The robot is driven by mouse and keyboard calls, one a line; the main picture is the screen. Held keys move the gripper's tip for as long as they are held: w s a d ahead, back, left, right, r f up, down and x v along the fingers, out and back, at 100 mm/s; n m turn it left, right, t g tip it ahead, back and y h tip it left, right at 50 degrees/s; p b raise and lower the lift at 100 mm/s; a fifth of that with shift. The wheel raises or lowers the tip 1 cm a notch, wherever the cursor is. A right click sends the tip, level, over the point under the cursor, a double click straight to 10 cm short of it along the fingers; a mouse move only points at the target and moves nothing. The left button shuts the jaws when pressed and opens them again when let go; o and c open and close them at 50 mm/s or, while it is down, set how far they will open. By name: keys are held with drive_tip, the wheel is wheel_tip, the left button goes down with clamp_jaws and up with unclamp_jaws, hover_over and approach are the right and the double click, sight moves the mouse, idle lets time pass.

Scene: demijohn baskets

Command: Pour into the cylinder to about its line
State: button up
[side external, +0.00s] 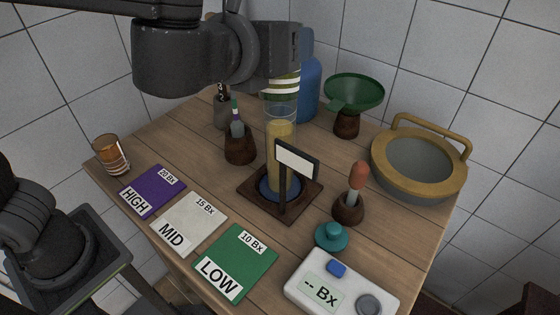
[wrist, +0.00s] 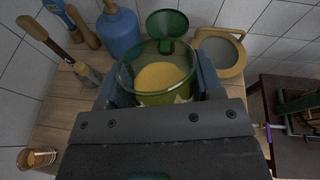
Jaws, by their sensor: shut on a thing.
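The tall clear cylinder (side external: 279,147) stands upright on a dark wooden stand (side external: 252,192) with a blue dish. Yellow liquid fills most of it, leaving a clear stretch below its rim. A white card on a post covers part of it, and I cannot make out its line. My gripper (wrist: 160,84) is shut on a banded glass (side external: 284,86), which is right above the cylinder's mouth. In the wrist view the glass (wrist: 126,76) shows a wide rim and yellow liquid inside. No stream is visible between glass and cylinder; my arm hides the glass's top in the side view.
A dropper (side external: 358,176), a teal cap (side external: 331,236) and a meter (side external: 340,284) are at right. Colored cards (side external: 192,222) and an amber glass (side external: 112,155) lie left.

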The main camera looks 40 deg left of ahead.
drive_tip(key=shift+f+n+g, duration=0.4)
drive_tip(key=shift+f+g, duration=0.4)
drive_tip(key=shift+f, duration=0.45)
idle(2.9)
drive_tip(key=shift+s+f+n+g+h, duration=0.1)
drive_tip(key=shift+f+n+g+h, duration=0.2)
drive_tip(key=shift+f+g+h, duration=0.35)
idle(3.2)
